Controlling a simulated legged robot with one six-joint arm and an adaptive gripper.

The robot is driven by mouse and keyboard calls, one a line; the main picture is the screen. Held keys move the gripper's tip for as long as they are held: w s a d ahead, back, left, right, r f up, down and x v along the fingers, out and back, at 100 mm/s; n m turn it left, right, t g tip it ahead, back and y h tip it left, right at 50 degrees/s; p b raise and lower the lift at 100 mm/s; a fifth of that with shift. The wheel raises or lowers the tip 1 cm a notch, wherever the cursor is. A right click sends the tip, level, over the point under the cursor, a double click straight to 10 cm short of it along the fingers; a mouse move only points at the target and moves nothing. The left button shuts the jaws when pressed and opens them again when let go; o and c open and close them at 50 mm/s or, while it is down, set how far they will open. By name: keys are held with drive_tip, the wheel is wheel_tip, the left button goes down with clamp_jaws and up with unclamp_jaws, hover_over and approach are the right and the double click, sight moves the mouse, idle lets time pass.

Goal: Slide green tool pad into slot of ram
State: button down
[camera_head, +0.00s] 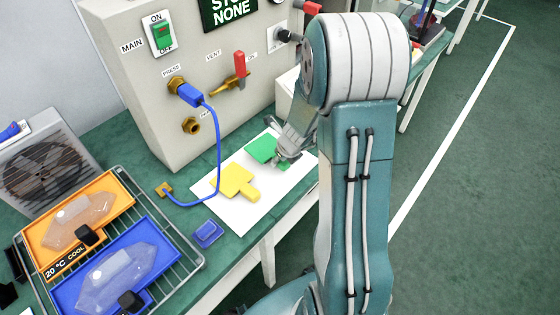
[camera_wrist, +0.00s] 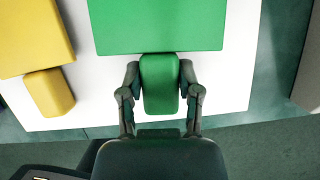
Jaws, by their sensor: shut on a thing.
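The green tool pad (camera_head: 262,148) is a flat plate with a short handle tab, over the white sheet at the machine's foot. In the wrist view the pad (camera_wrist: 158,25) fills the top middle, with its tab (camera_wrist: 160,84) towards me. My gripper (camera_wrist: 160,92) is shut on the tab, one finger on each side. In the head view my gripper (camera_head: 284,156) is partly hidden behind its own wrist. I cannot tell whether the pad touches the sheet. The ram and its slot are not identifiable in either view.
A yellow pad (camera_head: 235,181) lies left of the green one. The beige machine (camera_head: 190,60) stands behind, with a blue hose (camera_head: 218,150) looping down its front. A wire rack (camera_head: 180,250) with orange and blue trays stands at left. A small blue block (camera_head: 207,234) lies near the edge.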

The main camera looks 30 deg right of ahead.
drive_tip(key=shift+f, duration=0.7)
drive_tip(key=shift+f, duration=0.1)
drive_tip(key=shift+c, duration=1.5)
unclamp_jaws()
drive_tip(key=shift+f, duration=0.1)
